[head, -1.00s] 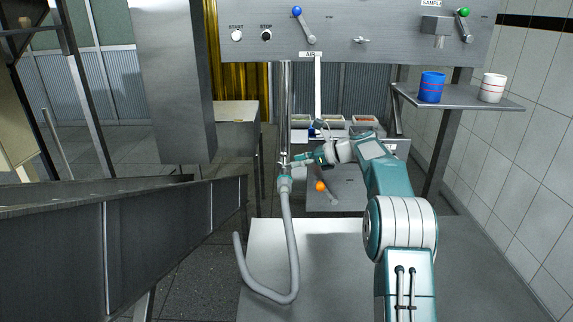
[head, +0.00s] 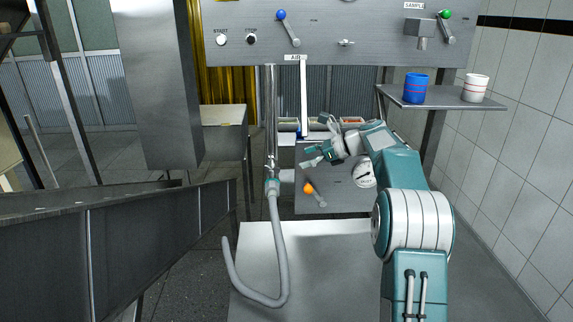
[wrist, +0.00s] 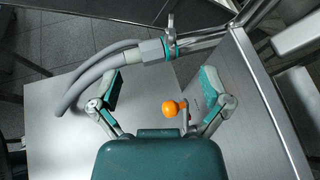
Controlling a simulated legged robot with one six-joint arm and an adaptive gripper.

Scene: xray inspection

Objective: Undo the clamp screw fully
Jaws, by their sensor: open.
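A grey hose (head: 280,245) is joined to the lower end of a vertical metal pipe (head: 271,110). A teal band (head: 272,184) shows at the joint, and a small metal clamp piece (head: 271,162) shows just above it. In the wrist view the clamp (wrist: 172,44) sits around the pipe end beside the teal band, beyond my fingertips. The screw itself is too small to make out clearly, and how far it is turned cannot be told. My gripper (head: 308,156) is open and empty, to the right of the pipe and apart from it. Its fingers are spread wide in the wrist view (wrist: 158,80).
A lever with an orange knob (head: 308,188) stands out from the grey cabinet below my gripper. A round gauge (head: 364,173) is on the cabinet. A shelf (head: 450,100) with a blue cup (head: 416,88) and a white cup (head: 475,88) is at the right. A dark chute (head: 120,240) fills the lower left.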

